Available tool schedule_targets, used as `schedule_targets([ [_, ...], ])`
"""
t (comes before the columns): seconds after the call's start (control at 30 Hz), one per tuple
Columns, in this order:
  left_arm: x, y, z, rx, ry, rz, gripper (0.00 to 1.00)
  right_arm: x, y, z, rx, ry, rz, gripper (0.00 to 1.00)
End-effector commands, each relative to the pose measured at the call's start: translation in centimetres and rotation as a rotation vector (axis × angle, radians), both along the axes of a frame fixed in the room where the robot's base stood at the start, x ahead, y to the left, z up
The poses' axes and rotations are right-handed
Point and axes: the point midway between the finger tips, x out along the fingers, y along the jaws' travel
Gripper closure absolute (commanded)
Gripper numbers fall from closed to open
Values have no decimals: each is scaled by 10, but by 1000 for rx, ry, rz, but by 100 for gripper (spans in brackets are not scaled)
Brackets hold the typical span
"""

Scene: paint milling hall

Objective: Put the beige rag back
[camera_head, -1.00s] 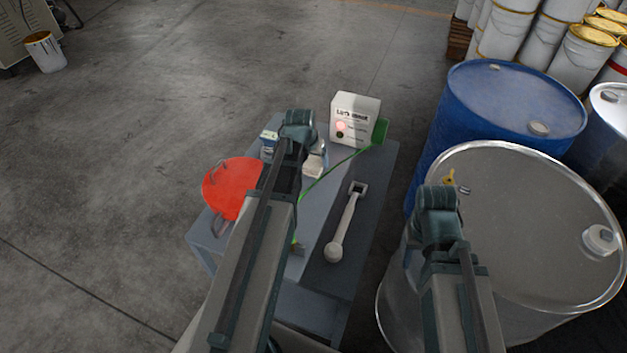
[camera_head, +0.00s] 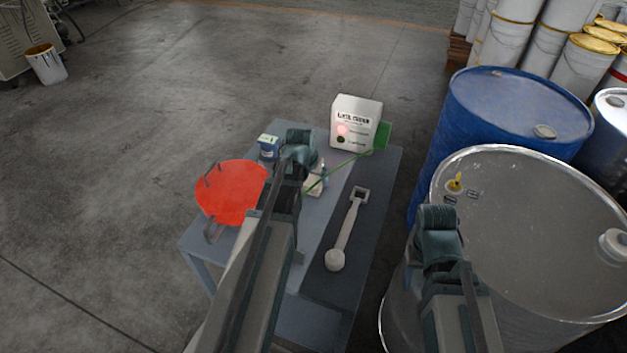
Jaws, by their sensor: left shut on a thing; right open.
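The beige rag (camera_head: 313,187) is a small pale patch over the grey table, just right of my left wrist, partly hidden by the arm. My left gripper (camera_head: 320,175) is shut on it, its fingers mostly hidden by my own wrist. I cannot tell whether the rag touches the tabletop. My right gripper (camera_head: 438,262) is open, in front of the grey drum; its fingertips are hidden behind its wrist.
The table (camera_head: 225,254) holds a red round lid (camera_head: 229,190), a small blue can (camera_head: 268,148), a white box (camera_head: 356,121) with a green cable, and a pale wrench-like tool (camera_head: 347,229). A grey drum (camera_head: 540,215) and a blue drum (camera_head: 515,105) stand close on the right.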

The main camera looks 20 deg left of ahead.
Motion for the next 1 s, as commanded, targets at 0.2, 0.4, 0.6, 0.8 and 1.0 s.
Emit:
schedule_targets([
  [0.2, 0, 0, -3, 0, 0, 0, 12, 0, 0, -3, 0, 0, 0, 50],
  [0.4, 0, 0, -3, 0, 0, 0, 0, 0, 0, -3, 0, 0, 0, 50],
  [0.6, 0, 0, -1, 0, 0, 0, 0, 0, 0, -1, 0, 0, 0, 50],
  [0.8, -4, 0, 12, 0, 0, 0, 0, 0, 0, 12, 0, 0, 0, 50],
  [1.0, -14, -1, 38, 0, 0, 0, 0, 0, 0, 38, 0, 0, 0, 50],
])
